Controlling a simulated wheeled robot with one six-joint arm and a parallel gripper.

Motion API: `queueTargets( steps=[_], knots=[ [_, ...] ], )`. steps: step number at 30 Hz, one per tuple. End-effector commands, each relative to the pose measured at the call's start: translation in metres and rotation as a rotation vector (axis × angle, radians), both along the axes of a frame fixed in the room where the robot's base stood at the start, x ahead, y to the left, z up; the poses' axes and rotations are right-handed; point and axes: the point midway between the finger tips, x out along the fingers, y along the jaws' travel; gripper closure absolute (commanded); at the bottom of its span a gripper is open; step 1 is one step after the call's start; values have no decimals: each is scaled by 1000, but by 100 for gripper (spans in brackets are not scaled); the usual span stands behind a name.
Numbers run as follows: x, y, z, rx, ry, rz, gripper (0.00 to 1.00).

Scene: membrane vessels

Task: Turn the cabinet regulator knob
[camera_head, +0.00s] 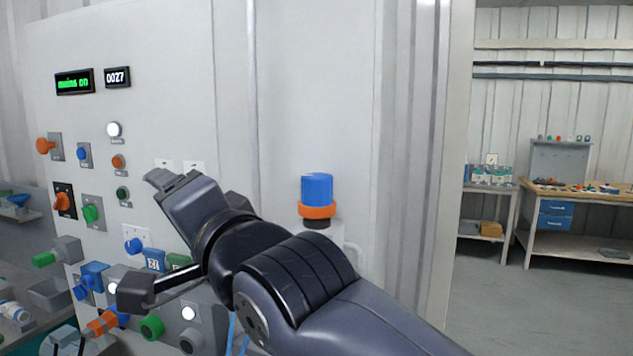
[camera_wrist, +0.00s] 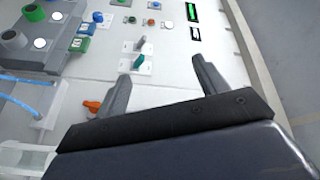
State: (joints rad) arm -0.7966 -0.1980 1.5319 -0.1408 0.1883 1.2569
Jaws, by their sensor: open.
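A blue cylindrical knob with an orange collar (camera_head: 317,190) stands upright on the wall to the right of the panel in the head view; it could be the regulator knob, but no label shows this. My gripper (camera_head: 163,180) is in front of the cabinet panel, left of this knob and apart from it. In the wrist view my gripper (camera_wrist: 160,70) is open, its two fingers spread with nothing held. A green lever (camera_wrist: 140,65) on a white plate shows between the fingers; its distance is unclear. The blue knob is not clearly seen in the wrist view.
The cabinet panel (camera_head: 150,60) carries several knobs, buttons and valves, with a green-lit display (camera_head: 74,81). An orange handle (camera_wrist: 92,106) shows by the left finger. A workbench (camera_head: 580,195) stands far right. The floor (camera_head: 530,310) before it is clear.

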Motion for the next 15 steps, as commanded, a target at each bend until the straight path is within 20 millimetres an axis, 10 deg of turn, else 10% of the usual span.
queueTargets(
  steps=[15],
  knots=[
    [12,-50,72,1077,400,36,31]
  ],
)
